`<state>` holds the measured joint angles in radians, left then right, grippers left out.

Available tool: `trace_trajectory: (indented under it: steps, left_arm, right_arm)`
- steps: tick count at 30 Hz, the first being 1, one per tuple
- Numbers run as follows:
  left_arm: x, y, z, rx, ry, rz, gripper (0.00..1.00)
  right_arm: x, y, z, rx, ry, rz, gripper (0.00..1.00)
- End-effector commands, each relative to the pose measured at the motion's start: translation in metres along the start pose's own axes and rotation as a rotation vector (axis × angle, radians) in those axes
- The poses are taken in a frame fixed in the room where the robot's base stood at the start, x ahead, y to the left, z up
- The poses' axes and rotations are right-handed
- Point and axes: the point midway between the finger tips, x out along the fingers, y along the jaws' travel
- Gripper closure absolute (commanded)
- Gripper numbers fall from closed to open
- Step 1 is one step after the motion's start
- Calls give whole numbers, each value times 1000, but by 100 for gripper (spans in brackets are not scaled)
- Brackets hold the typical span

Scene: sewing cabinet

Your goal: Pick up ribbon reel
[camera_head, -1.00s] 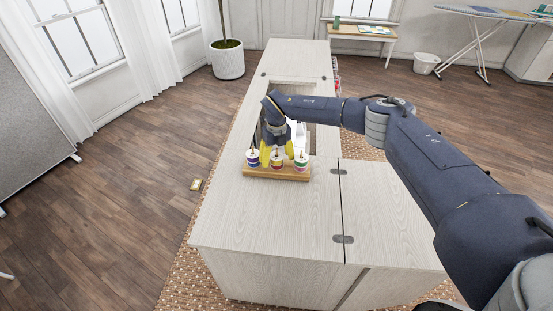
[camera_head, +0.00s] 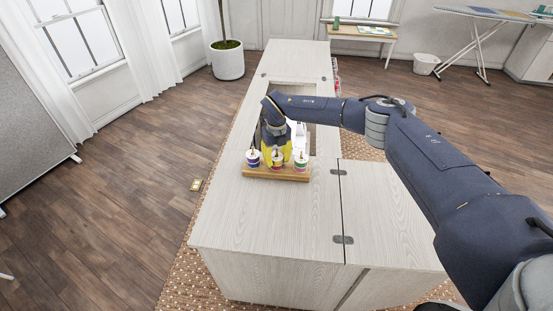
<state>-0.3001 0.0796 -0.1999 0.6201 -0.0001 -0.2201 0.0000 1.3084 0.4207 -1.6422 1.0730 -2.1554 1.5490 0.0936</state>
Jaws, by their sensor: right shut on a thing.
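A wooden rack (camera_head: 275,173) stands on the pale cabinet top and carries a row of small ribbon reels on upright pegs. The left reel (camera_head: 252,161) shows blue-purple, the middle reel (camera_head: 277,161) white with a yellow and red part, and the right reel (camera_head: 301,164) green and red. My right gripper (camera_head: 276,156), with yellow fingers, reaches down at the middle of the row and is shut on what looks like the middle reel. The fingers partly hide the hold. The middle reel still appears level with its neighbours. My left gripper is not in view.
The pale wooden cabinet (camera_head: 265,220) has a recessed opening behind the rack, with a white object (camera_head: 299,140) partly hidden by my arm. The cabinet top in front of the rack is clear. A metal hinge (camera_head: 343,239) lies near the front seam.

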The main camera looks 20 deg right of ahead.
Motion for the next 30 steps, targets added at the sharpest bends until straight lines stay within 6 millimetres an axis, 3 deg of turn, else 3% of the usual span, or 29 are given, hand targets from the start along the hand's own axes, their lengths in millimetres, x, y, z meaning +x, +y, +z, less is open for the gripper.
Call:
trace_trajectory:
  steps: [11,30]
  left_arm:
    - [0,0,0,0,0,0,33]
    - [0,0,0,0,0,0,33]
  right_arm:
    - [-32,-1,0,0,-2,-1,82]
    - [-155,0,1,-1,-3,-1,82]
